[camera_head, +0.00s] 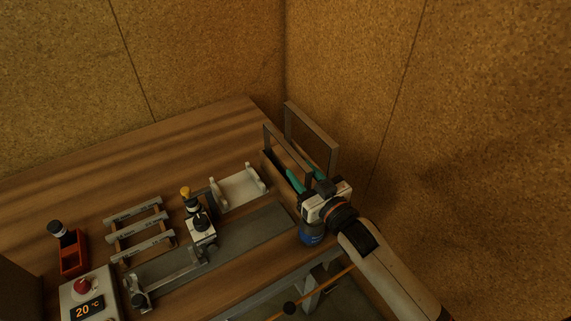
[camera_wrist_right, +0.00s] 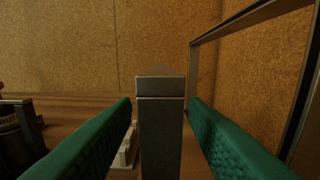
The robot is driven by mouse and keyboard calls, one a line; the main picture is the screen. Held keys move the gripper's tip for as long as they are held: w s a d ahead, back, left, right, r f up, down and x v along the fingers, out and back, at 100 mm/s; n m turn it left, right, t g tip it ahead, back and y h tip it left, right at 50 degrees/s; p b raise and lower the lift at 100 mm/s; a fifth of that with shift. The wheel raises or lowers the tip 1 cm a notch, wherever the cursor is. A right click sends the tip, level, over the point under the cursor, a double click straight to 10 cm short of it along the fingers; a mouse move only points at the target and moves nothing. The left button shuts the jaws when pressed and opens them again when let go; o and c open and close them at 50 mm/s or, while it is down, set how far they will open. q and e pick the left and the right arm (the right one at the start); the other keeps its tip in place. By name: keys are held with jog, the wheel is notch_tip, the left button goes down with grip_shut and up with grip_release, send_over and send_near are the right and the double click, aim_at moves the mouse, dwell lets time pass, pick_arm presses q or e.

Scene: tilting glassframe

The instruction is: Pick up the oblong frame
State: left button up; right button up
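Two upright rectangular grey frames stand in a holder at the right end of the bench; I cannot tell which one the task names. The left frame (camera_head: 287,139) shows edge-on in the wrist view as a grey post (camera_wrist_right: 160,130) between my fingers. The right frame (camera_head: 312,118) is outside my right finger, and also shows in the wrist view (camera_wrist_right: 245,23). My right gripper (camera_head: 307,174) has teal fingers, open on either side of the left frame, with narrow gaps visible. The lower frame parts are hidden. My left gripper is not in view.
A white cradle (camera_head: 238,187) and a fixture with a yellow knob (camera_head: 199,226) stand left of the frames. A slotted grey rack (camera_head: 139,228), a red box (camera_head: 74,257) and a control box showing 20 °C (camera_head: 93,293) are further left. Cork walls close in behind and right.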

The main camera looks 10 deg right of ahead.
grip_shut()
jog(key=shift+s, duration=0.1)
